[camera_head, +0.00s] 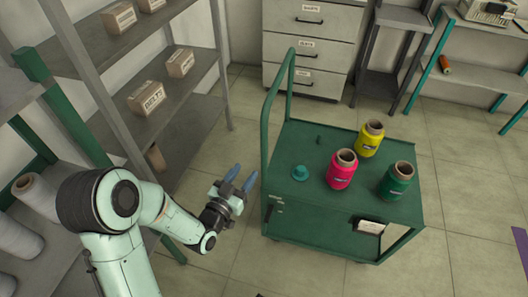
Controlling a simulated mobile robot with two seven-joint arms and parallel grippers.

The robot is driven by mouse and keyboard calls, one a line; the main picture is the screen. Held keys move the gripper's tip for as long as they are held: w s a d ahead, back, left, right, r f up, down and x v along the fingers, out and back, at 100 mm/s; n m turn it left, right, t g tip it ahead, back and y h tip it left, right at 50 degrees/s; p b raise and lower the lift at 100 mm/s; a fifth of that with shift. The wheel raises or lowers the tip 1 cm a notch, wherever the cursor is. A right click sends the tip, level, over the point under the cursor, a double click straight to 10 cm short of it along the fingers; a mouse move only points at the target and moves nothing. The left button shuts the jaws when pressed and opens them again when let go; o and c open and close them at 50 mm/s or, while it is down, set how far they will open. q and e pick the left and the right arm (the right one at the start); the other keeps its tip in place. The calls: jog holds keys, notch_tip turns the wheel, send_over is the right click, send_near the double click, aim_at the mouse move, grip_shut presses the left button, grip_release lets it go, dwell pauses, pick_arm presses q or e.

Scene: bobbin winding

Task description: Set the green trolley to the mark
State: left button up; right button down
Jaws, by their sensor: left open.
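The green trolley (305,222) stands on the tiled floor right of the middle, its tall handle (274,118) rising at its left end. My left gripper (244,174), with blue fingers, is open and empty, just left of the trolley and apart from the handle in the picture. A purple strip (521,246) lies on the floor at the right edge; I cannot tell whether it is the mark. My right gripper is not in view.
A grey shelf rack (185,103) with cardboard boxes (147,97) stands at the left. A drawer cabinet (311,48) and a small dark rack (377,85) are behind the trolley. A bench (480,78) is at the back right. Floor right of the trolley is clear.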

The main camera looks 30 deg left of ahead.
aim_at(263, 148)
pick_arm(q)
jog(key=w, duration=1.3)
jog(key=shift+w+a+p, duration=0.15)
jog(key=shift+a+p, duration=0.1)
jog(key=shift+p, duration=0.15)
jog(key=shift+d, duration=0.1)
grip_shut()
